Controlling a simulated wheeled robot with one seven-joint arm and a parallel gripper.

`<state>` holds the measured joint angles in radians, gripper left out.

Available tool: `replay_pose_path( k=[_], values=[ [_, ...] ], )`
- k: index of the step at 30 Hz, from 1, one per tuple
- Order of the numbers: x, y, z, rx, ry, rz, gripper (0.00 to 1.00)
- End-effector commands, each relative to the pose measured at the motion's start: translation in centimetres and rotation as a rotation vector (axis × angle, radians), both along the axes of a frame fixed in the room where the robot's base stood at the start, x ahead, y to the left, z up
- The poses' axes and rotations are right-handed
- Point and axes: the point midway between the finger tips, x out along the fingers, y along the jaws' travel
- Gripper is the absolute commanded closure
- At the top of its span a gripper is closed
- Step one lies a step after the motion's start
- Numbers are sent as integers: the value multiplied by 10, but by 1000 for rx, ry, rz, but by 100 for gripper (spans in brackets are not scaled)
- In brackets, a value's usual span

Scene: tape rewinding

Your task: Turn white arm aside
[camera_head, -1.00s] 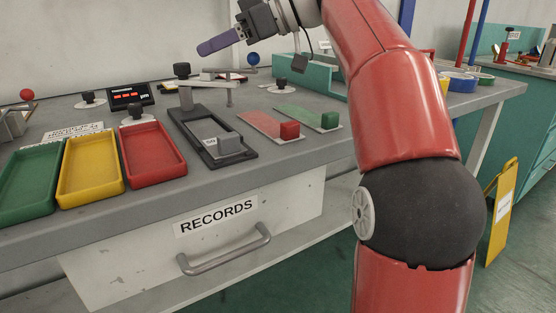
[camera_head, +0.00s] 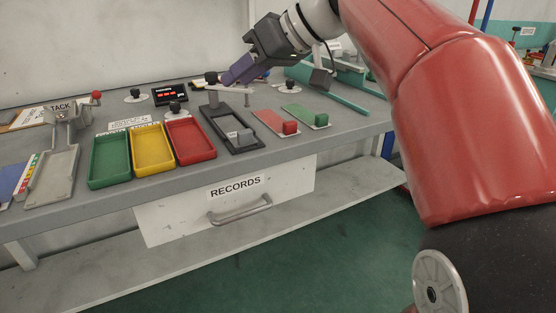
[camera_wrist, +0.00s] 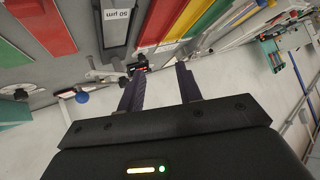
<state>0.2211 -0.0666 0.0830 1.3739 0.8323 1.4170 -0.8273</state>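The white arm (camera_head: 230,89) is a pale bar with a black knob (camera_head: 211,77) at its left end. It lies across the far end of a dark, slotted tray (camera_head: 226,128), and its right end sticks out past the tray. Contact cannot be told. In the wrist view its two fingers (camera_wrist: 159,84) stand apart with nothing between them.
Green (camera_head: 109,183), yellow (camera_head: 153,169) and red (camera_head: 190,158) trays sit to the left. A display (camera_head: 170,94) and small black knobs stand behind. A teal rail (camera_head: 345,104) is at the right.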

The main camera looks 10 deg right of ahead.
Motion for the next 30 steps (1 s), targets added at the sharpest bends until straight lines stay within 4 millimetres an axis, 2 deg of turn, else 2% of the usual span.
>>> replay_pose_path(
  k=[18, 24, 30],
  values=[
    [-65, -23, -91, -142, 206, -322, 65],
    [-78, -29, -109, -167, 231, -378, 65],
    [-81, -32, -114, -175, 237, -396, 65]
  ],
)
